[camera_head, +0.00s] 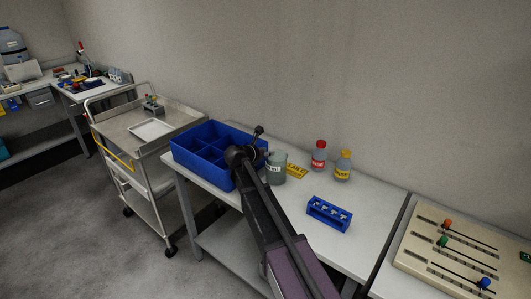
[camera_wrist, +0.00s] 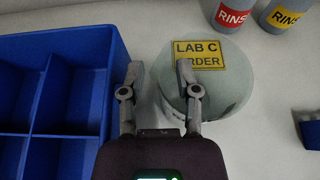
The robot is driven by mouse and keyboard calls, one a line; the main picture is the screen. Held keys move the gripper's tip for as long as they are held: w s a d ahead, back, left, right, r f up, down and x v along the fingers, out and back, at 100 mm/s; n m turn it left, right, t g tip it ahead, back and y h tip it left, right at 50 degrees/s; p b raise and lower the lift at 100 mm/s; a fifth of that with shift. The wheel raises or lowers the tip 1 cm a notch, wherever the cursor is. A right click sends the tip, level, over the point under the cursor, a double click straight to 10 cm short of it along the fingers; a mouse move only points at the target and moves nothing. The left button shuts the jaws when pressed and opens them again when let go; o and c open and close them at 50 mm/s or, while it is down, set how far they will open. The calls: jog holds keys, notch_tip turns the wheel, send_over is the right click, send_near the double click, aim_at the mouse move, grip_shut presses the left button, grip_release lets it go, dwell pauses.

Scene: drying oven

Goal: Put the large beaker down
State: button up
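The large beaker (camera_head: 277,168) is a grey-green, see-through vessel with a white label. In the head view it appears upright on the white table, just right of my arm. In the wrist view the beaker (camera_wrist: 225,95) lies mostly right of the finger gap, and the right finger overlaps its left part. My gripper (camera_wrist: 157,75) has its fingers apart, with no object clearly clamped between them. Whether a finger touches the beaker cannot be told. My arm hides part of the area around the gripper in the head view.
A blue divided crate (camera_head: 190,160) stands left of the beaker. A yellow card (camera_head: 297,171), a red-labelled bottle (camera_head: 319,156), a yellow-labelled bottle (camera_head: 343,166) and a blue rack (camera_head: 329,214) are to the right. Bare tabletop lies around the rack.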

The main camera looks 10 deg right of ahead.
jog(key=shift+r, duration=0.2)
jog(key=shift+s+a+r+p, duration=0.1)
jog(key=shift+s+a+p, duration=0.1)
jog(key=shift+s+p, duration=0.1)
jog(key=p+v, duration=0.4)
jog(key=v, duration=0.7)
jog(key=shift+s+a, duration=0.1)
dwell(0.4)
